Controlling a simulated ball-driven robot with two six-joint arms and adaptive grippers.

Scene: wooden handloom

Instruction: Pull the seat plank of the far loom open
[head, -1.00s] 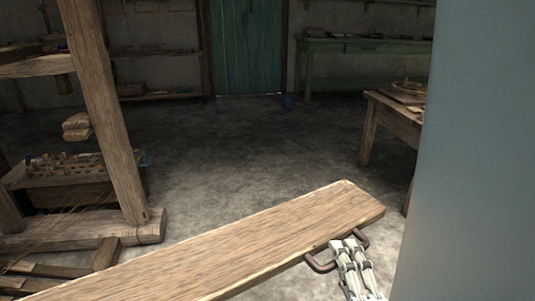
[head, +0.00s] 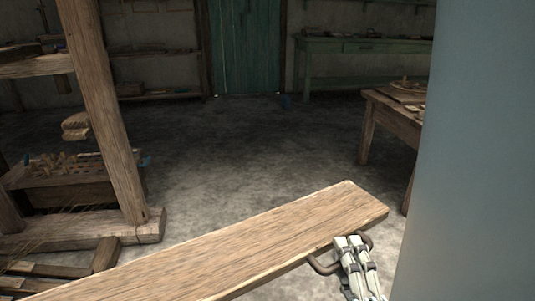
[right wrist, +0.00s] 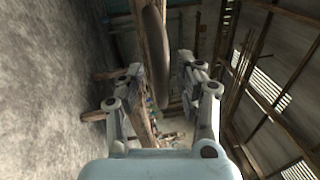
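The seat plank (head: 230,245) is a long wooden board running from the lower left to the centre right of the head view. A dark curved handle (head: 318,265) sits on its near edge by the right end. My right gripper (head: 347,241) is at this handle, its fingers over the bar. My left gripper is not in view. The plank's left end runs out of the picture.
The loom's wooden post (head: 105,110) and foot beam (head: 80,231) stand at left, beside a rack of tools (head: 65,180). A wooden table (head: 385,115) stands at right. A large smooth blue-grey surface blocks the right side. The floor (head: 240,150) beyond the plank is clear.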

